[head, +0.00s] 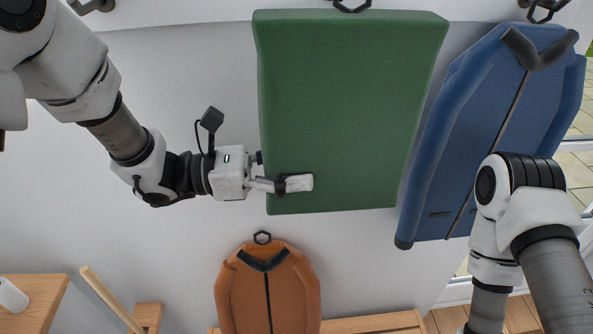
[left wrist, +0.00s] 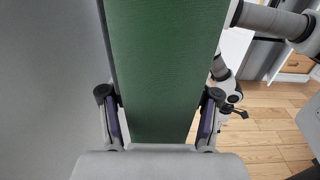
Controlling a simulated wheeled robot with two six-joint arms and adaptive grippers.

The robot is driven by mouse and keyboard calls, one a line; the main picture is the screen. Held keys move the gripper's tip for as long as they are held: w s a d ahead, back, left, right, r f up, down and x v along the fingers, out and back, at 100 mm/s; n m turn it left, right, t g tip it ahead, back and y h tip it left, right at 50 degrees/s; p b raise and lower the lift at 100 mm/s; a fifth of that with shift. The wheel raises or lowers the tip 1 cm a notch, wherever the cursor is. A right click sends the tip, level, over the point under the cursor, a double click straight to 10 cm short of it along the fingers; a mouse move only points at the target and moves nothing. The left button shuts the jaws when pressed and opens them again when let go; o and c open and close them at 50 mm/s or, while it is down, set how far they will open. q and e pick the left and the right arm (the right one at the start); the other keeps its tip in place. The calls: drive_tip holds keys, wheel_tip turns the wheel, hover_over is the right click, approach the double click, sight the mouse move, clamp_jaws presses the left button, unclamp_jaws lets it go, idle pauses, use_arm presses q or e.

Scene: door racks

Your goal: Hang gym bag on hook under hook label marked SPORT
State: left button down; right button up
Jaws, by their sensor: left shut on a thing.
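A large green, flat, block-shaped thing (head: 350,100), which I take to be the gym bag, stands out against the pale wall in the head view. It also fills the middle of the left wrist view (left wrist: 165,60). My left gripper (head: 290,184) is shut on its lower left part, with one finger across its front face. In the left wrist view the fingers of the left gripper (left wrist: 160,103) are on either side of it. A dark hook (head: 350,5) shows just above its top edge; I cannot tell whether they touch. No SPORT label is readable.
A blue jacket-like item (head: 475,130) hangs close on the right, at another hook (head: 543,12). A further hook (head: 92,4) is at top left. Wooden furniture (head: 30,295) stands at lower left. The wall at left is bare.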

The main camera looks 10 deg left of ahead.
use_arm(q)
drive_tip(key=shift+w+a, duration=0.1)
drive_tip(key=shift+w, duration=0.35)
drive_tip(key=w, duration=0.1)
drive_tip(key=w+f, duration=0.1)
drive_tip(key=w, duration=0.1)
drive_tip(key=w+a+f, duration=0.1)
drive_tip(key=w, duration=0.1)
drive_tip(key=shift+w+b, duration=0.2)
drive_tip(key=shift+b, duration=0.1)
drive_tip(key=shift+s+f, duration=0.1)
idle(0.3)
drive_tip(key=c, duration=0.6)
unclamp_jaws()
drive_tip(key=o, duration=0.4)
